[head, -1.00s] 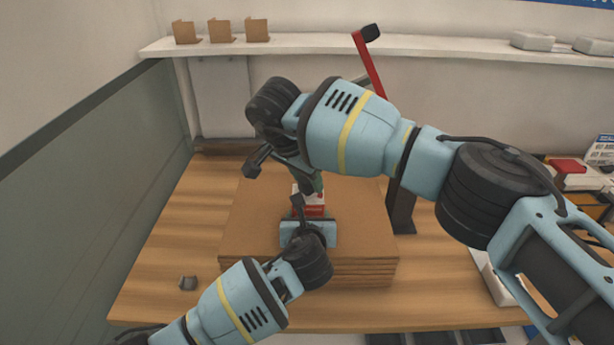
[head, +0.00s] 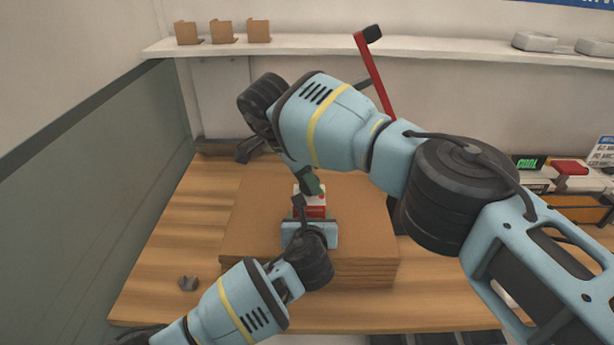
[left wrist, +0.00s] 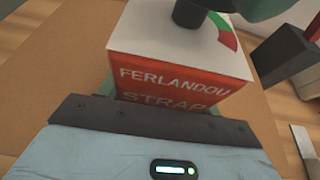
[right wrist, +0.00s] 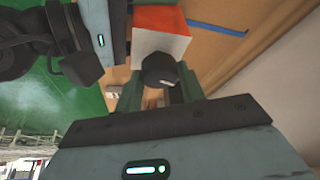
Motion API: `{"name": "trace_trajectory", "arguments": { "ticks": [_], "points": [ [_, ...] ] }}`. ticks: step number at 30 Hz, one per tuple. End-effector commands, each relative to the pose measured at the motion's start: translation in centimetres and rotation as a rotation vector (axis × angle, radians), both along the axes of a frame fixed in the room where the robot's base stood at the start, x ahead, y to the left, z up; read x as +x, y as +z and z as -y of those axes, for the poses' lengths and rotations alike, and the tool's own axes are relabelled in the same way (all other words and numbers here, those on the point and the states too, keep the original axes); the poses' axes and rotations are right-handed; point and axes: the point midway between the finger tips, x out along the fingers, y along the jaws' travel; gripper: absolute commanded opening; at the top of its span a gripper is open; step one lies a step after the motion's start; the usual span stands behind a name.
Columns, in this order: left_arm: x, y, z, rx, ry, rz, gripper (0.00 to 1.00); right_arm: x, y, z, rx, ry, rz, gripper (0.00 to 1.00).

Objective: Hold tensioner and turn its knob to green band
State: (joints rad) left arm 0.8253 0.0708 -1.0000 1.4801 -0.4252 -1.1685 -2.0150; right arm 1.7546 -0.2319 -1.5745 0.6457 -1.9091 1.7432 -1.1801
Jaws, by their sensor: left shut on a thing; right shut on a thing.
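The tensioner (head: 312,208) is a red and white box with "FERLANDOU STRAP" on its side, standing on the stacked brown boards. In the left wrist view its white top bears a dark knob (left wrist: 190,14) and a curved green and red band (left wrist: 222,30). I cannot tell where the knob points. My left gripper (head: 309,222) is shut on the tensioner's body from the near side. My right gripper (head: 313,186) reaches down from above and is shut on the knob, which shows dark and faceted between its fingers in the right wrist view (right wrist: 158,70).
The brown board stack (head: 250,220) lies on a wooden table (head: 160,260). A post with a red lever (head: 374,75) stands behind my right arm. A small grey piece (head: 188,283) lies at the left. A shelf (head: 390,45) runs along the back wall.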

Motion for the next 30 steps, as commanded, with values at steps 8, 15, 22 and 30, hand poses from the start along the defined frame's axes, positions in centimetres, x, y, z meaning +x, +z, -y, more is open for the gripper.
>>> {"name": "trace_trajectory", "arguments": {
  "ticks": [8,15,22,30],
  "points": [
    [0.0,0.4,0.2,-0.002,-0.006,0.007,0.08,0.0,0.1,-0.1,0.002,0.004,0.003,0.47],
    [0.0,0.4,0.1,-0.002,-0.003,0.007,0.08,0.0,0.1,-0.1,0.001,0.002,0.002,0.61],
    [0.1,0.4,0.1,-0.002,-0.002,0.007,0.08,0.0,0.6,0.0,0.001,0.002,0.004,0.61],
    [0.1,0.4,0.1,-0.002,-0.002,0.007,0.08,0.1,4.8,-0.1,0.001,0.001,0.007,0.61]
  ]
}}
